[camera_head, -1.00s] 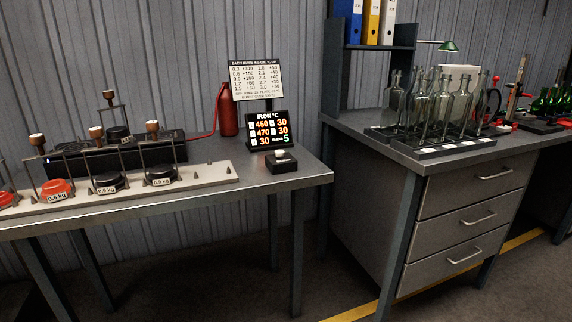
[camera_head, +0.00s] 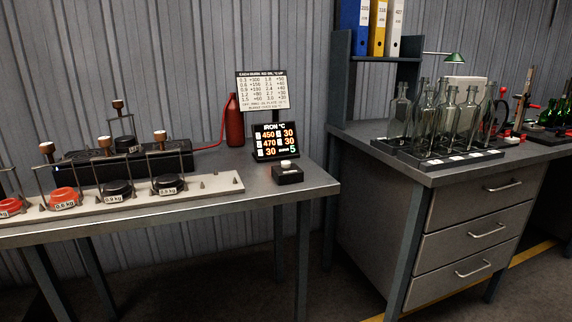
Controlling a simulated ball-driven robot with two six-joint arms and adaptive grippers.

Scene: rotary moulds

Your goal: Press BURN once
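A small black box with a pale button on top (camera_head: 287,171) sits near the right end of the left table; I cannot read a BURN label on it. Behind it stands a black display (camera_head: 275,142) headed IRON °C, with lit numbers 450, 470 and 30 on the left, 30 and 30 on the right, and a green 5. A white chart (camera_head: 262,90) about each burn stands above the display. Neither of my grippers shows in the view.
A red bottle (camera_head: 234,122) with a red hose stands left of the display. A pale rack (camera_head: 215,184) carries red and black weights (camera_head: 117,189) before a black burner unit (camera_head: 75,170). The right bench holds glass bottles (camera_head: 470,115) in black trays. A gap separates the tables.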

